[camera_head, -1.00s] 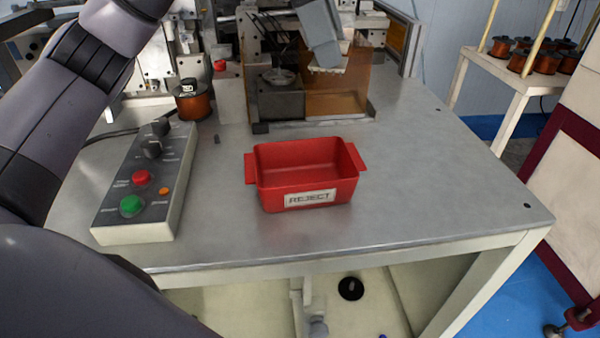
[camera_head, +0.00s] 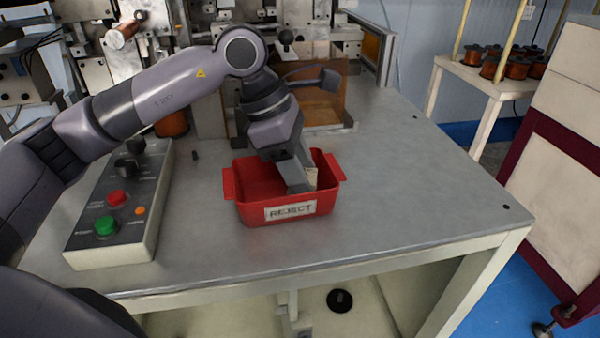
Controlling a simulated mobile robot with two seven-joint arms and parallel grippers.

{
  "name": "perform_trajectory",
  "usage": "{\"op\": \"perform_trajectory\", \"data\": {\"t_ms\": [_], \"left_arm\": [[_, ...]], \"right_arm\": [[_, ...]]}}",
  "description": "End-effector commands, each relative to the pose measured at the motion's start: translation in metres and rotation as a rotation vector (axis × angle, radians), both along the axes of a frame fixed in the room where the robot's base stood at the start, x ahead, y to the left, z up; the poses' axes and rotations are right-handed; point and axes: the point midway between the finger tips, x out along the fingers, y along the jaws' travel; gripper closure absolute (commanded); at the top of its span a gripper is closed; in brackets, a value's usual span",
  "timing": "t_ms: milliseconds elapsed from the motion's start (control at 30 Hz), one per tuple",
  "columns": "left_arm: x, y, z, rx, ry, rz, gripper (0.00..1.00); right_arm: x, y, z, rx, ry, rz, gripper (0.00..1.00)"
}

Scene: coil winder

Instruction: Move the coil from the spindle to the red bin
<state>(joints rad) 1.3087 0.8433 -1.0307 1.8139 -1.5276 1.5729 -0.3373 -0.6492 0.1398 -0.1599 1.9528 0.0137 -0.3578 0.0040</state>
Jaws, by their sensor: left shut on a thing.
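The red bin (camera_head: 247,208), with a REJECT label, stands near the middle of the table. My left gripper (camera_head: 302,182) reaches down into the bin's right half, its fingers below the rim line in this view. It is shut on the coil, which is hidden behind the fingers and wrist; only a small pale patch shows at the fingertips. I cannot tell whether the coil touches the bin floor. My right gripper is not in view.
A control box (camera_head: 112,225) with red and green buttons stands left of the bin. A copper spool (camera_head: 172,122) is partly hidden behind my left arm. The winding machine (camera_head: 210,105) stands behind the bin. The tabletop (camera_head: 420,190) to the right is clear.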

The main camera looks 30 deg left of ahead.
Motion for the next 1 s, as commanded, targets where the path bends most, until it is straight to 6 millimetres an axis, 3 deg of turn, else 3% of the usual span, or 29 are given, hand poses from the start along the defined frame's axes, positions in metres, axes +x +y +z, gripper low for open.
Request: {"op": "perform_trajectory", "data": {"t_ms": [100, 467, 500, 833, 1000], "left_arm": [[0.0, 0.0, -0.011, 0.0, -0.001, 0.0, 0.83], [0.0, 0.0, -0.017, -0.001, -0.002, -0.001, 0.83], [0.0, 0.0, -0.014, -0.001, -0.002, -0.001, 0.44], [0.0, 0.0, -0.012, -0.001, -0.002, -0.001, 0.44], [0.0, 0.005, 0.003, -0.001, -0.005, 0.002, 0.44]], "right_arm": [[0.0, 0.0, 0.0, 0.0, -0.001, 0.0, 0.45], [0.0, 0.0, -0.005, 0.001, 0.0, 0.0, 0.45], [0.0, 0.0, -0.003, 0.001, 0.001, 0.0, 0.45], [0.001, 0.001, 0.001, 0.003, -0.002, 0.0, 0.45], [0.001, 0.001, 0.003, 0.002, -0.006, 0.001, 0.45]]}}
